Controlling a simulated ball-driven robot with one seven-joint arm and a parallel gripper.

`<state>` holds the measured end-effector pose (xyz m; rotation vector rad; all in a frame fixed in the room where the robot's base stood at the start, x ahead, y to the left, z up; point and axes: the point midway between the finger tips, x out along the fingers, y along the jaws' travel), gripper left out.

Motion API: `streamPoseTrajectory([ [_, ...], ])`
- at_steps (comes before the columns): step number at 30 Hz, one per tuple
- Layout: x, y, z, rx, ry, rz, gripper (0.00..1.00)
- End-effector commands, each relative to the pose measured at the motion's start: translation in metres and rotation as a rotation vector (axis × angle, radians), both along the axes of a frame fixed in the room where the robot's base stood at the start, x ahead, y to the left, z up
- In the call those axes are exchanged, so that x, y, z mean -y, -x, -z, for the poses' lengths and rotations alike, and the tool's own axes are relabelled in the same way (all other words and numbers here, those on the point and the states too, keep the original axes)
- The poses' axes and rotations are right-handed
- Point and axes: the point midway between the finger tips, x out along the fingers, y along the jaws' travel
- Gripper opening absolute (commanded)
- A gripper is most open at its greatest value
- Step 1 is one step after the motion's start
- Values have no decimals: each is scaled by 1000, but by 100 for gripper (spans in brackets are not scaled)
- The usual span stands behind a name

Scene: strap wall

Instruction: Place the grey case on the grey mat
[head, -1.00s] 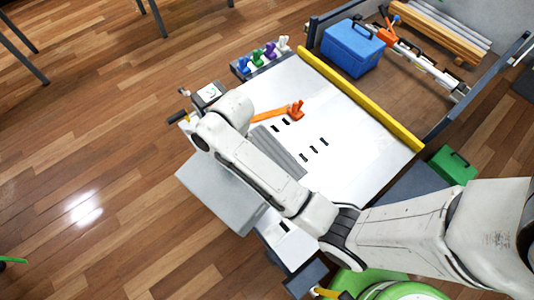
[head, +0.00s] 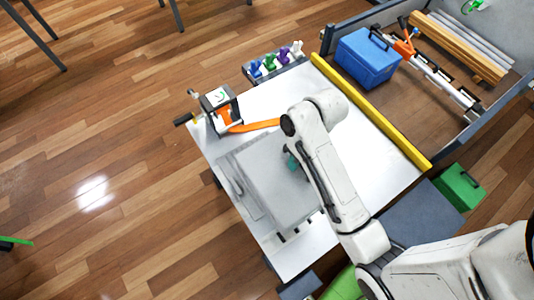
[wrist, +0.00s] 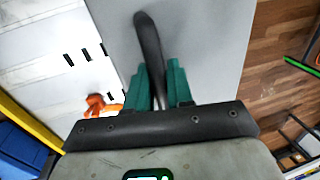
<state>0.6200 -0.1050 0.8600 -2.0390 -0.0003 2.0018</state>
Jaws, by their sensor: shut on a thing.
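The grey case (head: 265,175) is a large flat box, held over the white table. It fills the upper middle of the wrist view (wrist: 205,30). My gripper (head: 292,160) is shut on its dark handle (wrist: 149,40), with the teal fingers (wrist: 160,85) on either side. I cannot tell whether the case touches the table or hangs a little above it.
The white table (head: 375,160) has a yellow bar (head: 370,110) along its far edge. An orange strap (head: 255,126) runs from a ratchet device (head: 220,110) at the left corner. A blue box (head: 367,58) stands beyond the bar; a green case (head: 460,187) is at right.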

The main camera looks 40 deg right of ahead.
Motion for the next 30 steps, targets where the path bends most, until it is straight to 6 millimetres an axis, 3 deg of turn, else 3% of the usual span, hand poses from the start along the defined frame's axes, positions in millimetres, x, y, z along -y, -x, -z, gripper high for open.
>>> streamPoseTrajectory([
  [15,36,-81,35,4,3,2,0],
  [24,48,-110,76,2,2,2,0],
  [30,52,-120,89,5,2,1,0],
])
